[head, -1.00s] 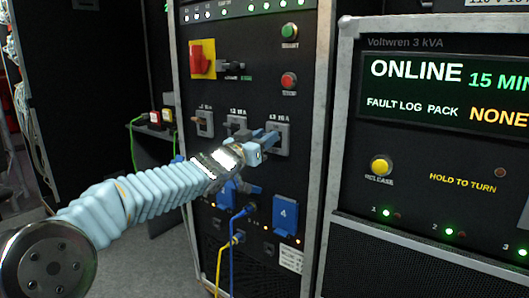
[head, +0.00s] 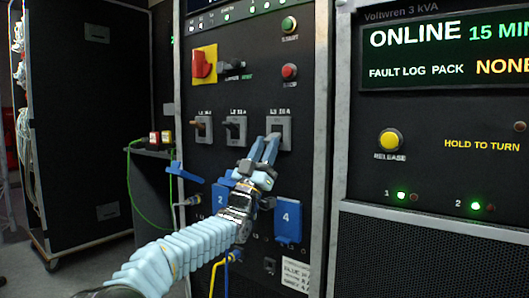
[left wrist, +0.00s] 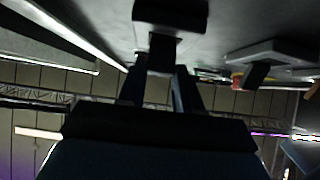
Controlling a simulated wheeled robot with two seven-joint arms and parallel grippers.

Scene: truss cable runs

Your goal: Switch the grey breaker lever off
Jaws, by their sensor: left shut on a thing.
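The dark panel carries three breakers in a row, each with a lever on a grey plate. The rightmost one, labelled L3, has its plate (head: 286,128) partly covered by my fingers. My left gripper (head: 271,146) reaches up from below, its blue fingers shut on the L3 lever, which they largely hide in the head view. In the left wrist view a dark grey lever (left wrist: 161,52) stands between the two fingers. The L1 lever (head: 200,124) is brown and the L2 lever (head: 232,126) is dark; neither is touched. My right gripper is not in view.
A red rotary switch (head: 203,63) on yellow sits upper left, with a green button (head: 289,25) and a red button (head: 289,71) nearby. Blue socket covers (head: 288,220) and cables are below. The Voltwren unit (head: 440,130) stands at right.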

